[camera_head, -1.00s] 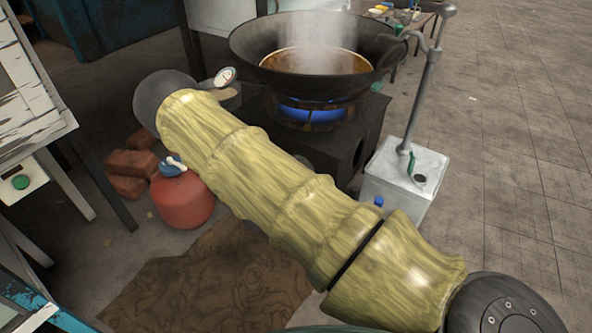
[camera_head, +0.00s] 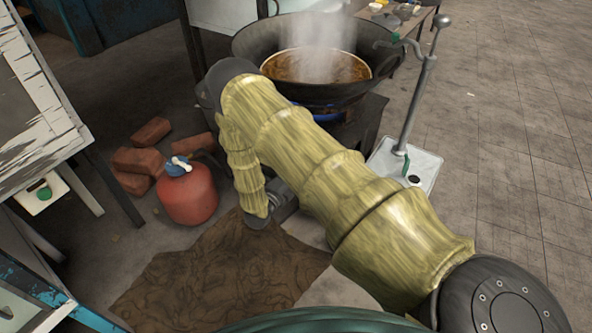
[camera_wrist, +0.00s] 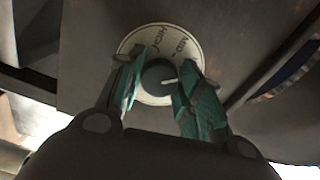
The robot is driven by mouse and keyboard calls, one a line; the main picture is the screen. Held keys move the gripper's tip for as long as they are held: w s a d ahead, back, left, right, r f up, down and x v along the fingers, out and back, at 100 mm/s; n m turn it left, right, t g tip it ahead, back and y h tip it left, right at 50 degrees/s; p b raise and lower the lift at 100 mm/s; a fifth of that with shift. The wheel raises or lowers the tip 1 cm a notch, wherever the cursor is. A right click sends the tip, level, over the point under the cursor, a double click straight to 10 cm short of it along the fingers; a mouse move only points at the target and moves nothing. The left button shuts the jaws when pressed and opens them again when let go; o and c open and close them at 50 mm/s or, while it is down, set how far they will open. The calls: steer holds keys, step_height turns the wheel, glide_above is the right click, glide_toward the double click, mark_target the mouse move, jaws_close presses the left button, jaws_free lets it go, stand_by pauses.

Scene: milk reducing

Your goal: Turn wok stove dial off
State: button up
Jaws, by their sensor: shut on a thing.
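The wok stove dial (camera_wrist: 157,73) is a dark round knob with a white pointer mark. It sits on a light round plate (camera_wrist: 186,45) with lettering such as HIGH and MID, on the dark stove front (camera_wrist: 85,65) in the wrist view. My gripper (camera_wrist: 160,85) has its green-padded fingers on both sides of the knob and is shut on it. In the head view the wok (camera_head: 390,50) stands steaming on the stove (camera_head: 365,125), with a blue flame (camera_head: 328,116) partly visible under it. The dial and my fingertips are hidden there behind my arm.
A red gas canister (camera_head: 188,196) stands left of my arm, with bricks (camera_head: 135,161) behind it. A brown cloth (camera_head: 215,270) lies on the floor. A metal box with a tall pipe (camera_head: 412,163) stands right of the stove.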

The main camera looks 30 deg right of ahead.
steer(key=shift+d+m+p, duration=0.15)
steer(key=shift+m+p, duration=1.95)
steer(key=shift+m, duration=1.8)
steer(key=o, duration=1)
steer(key=shift+o, duration=0.2)
steer(key=v, duration=1.2)
